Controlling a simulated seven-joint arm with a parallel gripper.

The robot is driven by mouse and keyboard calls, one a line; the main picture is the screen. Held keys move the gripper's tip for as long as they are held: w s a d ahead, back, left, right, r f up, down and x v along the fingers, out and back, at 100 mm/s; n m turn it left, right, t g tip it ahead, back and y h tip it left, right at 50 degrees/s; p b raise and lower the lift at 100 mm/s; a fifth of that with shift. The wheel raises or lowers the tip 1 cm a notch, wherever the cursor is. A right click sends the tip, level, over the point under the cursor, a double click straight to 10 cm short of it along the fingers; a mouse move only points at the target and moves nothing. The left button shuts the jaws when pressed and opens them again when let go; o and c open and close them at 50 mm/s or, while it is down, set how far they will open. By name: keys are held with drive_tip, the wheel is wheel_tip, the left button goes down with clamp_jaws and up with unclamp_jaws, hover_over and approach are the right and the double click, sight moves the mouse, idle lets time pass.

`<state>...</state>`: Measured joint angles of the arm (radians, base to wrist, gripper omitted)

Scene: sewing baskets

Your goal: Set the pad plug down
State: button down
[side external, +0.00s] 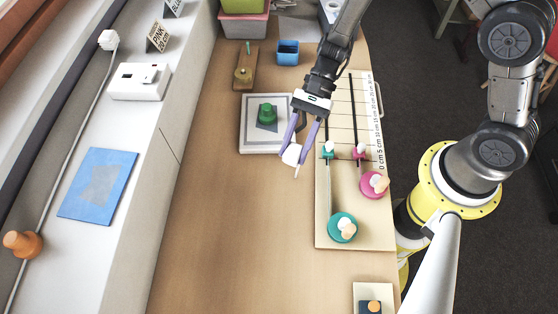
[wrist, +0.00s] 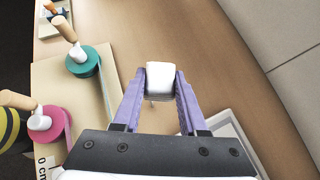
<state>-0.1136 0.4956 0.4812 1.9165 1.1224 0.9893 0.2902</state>
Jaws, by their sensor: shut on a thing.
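My gripper (side external: 293,146) has its two purple fingers shut on a small white block, which I take to be the pad plug (side external: 291,155). In the side external view a thin pale pin points down from it. In the wrist view the plug (wrist: 160,76) sits between the fingertips (wrist: 160,88), with bare wood around it. It is held over the table, between the white tray and the measuring board; its exact height is hard to tell.
A white tray (side external: 244,144) with a grey pad and green knob (side external: 267,113) lies behind left. The measuring board (side external: 375,238) at right carries teal (side external: 342,227) and pink (side external: 371,185) spools. A blue cup (side external: 288,53) stands at the back. The front-left table (side external: 235,240) is clear.

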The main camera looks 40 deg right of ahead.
drive_tip(key=w+f, duration=0.1)
drive_tip(key=w+a+f, duration=0.1)
drive_tip(key=f, duration=0.1)
drive_tip(key=a+f, duration=0.1)
drive_tip(key=shift+w+f, duration=0.15)
drive_tip(key=shift+w, duration=0.25)
drive_tip(key=shift+w+a+f, duration=0.1)
drive_tip(key=shift+f, duration=1.55)
drive_tip(key=shift+f, duration=0.1)
drive_tip(key=shift+c, duration=2.2)
unclamp_jaws()
drive_tip(key=shift+w+d+r, duration=0.1)
drive_tip(key=shift+d+r, duration=0.1)
drive_tip(key=shift+r, duration=0.05)
drive_tip(key=v, duration=1.1)
drive_tip(key=shift+d+r, duration=0.2)
drive_tip(key=shift+r, duration=0.05)
